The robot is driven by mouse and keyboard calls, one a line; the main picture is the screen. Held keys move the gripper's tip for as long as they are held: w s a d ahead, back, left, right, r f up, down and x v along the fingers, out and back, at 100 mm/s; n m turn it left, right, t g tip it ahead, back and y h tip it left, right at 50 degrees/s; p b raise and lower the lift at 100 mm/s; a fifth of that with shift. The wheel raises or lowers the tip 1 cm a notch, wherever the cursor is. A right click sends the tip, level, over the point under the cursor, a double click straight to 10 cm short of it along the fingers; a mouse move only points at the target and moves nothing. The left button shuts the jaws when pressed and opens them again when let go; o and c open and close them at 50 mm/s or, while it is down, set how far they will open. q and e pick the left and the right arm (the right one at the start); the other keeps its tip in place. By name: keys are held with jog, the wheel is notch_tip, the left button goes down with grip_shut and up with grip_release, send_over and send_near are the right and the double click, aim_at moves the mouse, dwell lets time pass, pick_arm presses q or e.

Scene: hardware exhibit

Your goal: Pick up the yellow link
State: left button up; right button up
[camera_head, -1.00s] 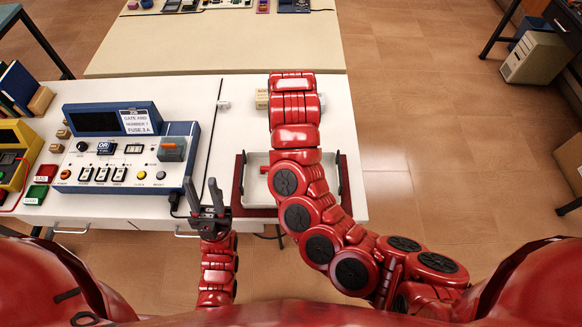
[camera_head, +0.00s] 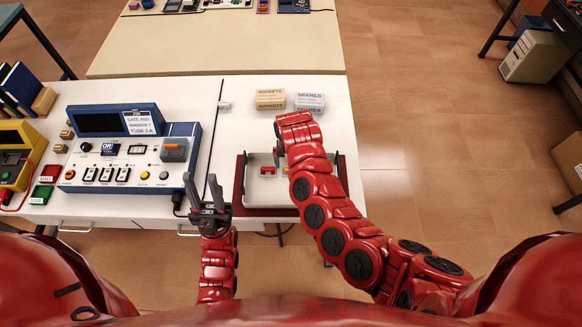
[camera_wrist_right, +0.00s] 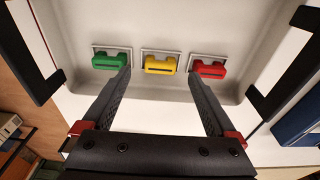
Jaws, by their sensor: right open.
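The yellow link (camera_wrist_right: 160,65) shows in the right wrist view, in the middle of a row inside a pale tray (camera_wrist_right: 215,25). The green link (camera_wrist_right: 110,61) is on its left and the red link (camera_wrist_right: 208,69) on its right. My right gripper (camera_wrist_right: 160,74) is open and empty, its fingertips on either side of the yellow link in the picture; I cannot tell how far above it they are. My left gripper (camera_head: 203,190) is open and empty at the table's front edge.
The blue-framed test panel (camera_head: 128,150) stands left of the tray. A black cable (camera_head: 212,140) runs between them. The tray has dark handles (camera_wrist_right: 35,50) at its sides. Labelled boxes (camera_head: 270,98) stand behind it. The table between boxes and tray is mostly clear.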

jog(key=shift+w+f+p, duration=0.15)
jog(key=shift+f+p, duration=0.05)
jog(key=shift+f, duration=0.6)
jog(key=shift+w+f+p, duration=0.1)
jog(key=shift+f+p, duration=0.05)
jog(key=shift+f, duration=0.65)
jog(key=c, duration=1.4)
